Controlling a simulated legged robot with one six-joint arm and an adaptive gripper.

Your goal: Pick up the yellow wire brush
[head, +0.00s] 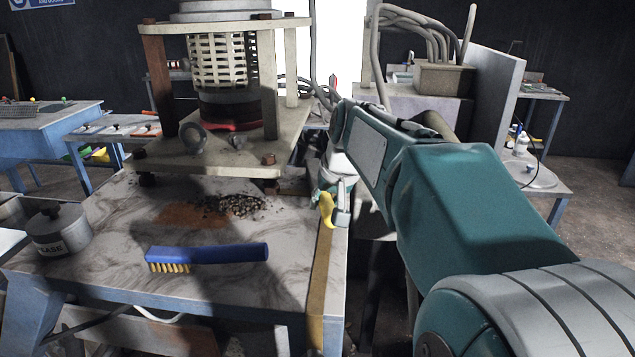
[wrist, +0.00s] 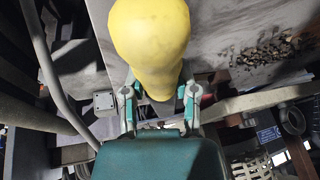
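A yellow, rounded handle-like object (wrist: 150,35) fills the upper middle of the wrist view, with its narrow end between the fingers of my gripper (wrist: 160,105). It also shows small in the head view (head: 326,210), beside my gripper (head: 341,204), over the table's right edge. My gripper seems shut on it, though finger contact is hard to see. No bristles show on it, so I cannot confirm it is the yellow wire brush. A separate brush with a blue handle (head: 215,254) and yellow bristles lies on the table.
The marbled table (head: 110,205) carries a grease pot (head: 60,230) at left and a pile of dark gravel (head: 235,205). The vibrating screen machine (head: 225,90) stands on its back part.

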